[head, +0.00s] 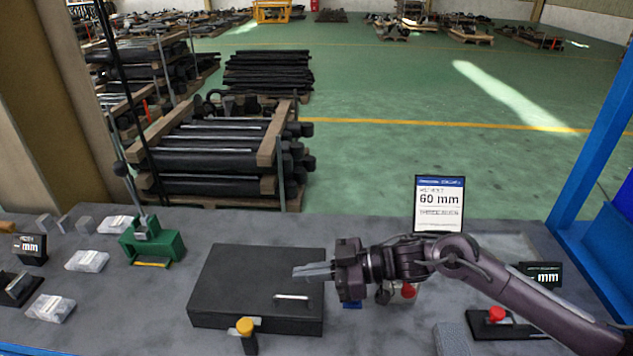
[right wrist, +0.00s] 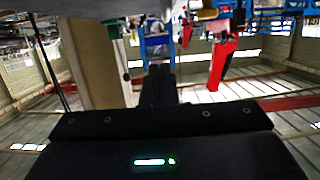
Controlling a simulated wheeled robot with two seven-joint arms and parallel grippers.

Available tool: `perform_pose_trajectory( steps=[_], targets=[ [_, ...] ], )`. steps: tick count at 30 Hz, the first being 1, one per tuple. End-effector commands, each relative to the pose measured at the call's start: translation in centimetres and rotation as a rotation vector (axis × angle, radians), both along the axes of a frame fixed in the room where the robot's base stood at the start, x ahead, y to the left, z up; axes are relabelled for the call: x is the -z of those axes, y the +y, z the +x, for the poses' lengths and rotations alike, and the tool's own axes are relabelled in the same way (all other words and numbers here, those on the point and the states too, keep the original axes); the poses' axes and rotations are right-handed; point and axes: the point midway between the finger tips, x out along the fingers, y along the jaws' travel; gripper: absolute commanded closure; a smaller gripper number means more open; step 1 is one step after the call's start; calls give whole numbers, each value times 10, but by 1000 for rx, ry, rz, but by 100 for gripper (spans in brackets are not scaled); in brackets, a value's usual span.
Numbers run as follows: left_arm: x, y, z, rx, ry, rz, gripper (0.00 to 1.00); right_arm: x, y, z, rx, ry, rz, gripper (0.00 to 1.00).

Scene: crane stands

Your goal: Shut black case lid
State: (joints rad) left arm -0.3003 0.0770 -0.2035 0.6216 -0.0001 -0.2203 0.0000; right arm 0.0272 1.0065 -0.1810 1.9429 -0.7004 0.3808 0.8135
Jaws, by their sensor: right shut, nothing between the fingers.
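The black case (head: 235,275) lies on the grey table in the head view, left of the middle. Its lid looks flat on the body, and no inside shows. A light handle-like bar (head: 292,297) shows on its top near the right front. My right gripper (head: 312,271) is shut and empty, pointing left over the right part of the case. I cannot tell whether it touches the lid. The right wrist view shows mostly dark parts close up and a blurred hall; I cannot make out the case there.
A yellow-topped black piece (head: 246,332) stands at the case's front edge. A green stand (head: 152,243) and several bagged parts are to the left. A red-knobbed block (head: 495,320) is at the right.

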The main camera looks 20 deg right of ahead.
Motion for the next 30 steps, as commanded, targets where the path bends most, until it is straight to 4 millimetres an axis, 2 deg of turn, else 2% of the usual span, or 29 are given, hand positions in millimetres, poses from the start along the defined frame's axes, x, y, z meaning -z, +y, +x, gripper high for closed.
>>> perform_pose_trajectory(
  steps=[1, 3, 12, 30],
  targets=[
    [4, 0, 2, 0, -2, 1, 100, 10, 2, -4, -1, -26, -16, 100],
    [6, 1, 4, -1, -5, 1, 100, 16, 4, -8, -1, -69, -36, 100],
    [12, 4, 4, -3, -5, 4, 100, 36, 8, -16, 1, -108, -52, 100],
    [13, 4, -1, -3, 2, 5, 100, 42, 9, -18, 0, -103, -52, 100]
  ],
)
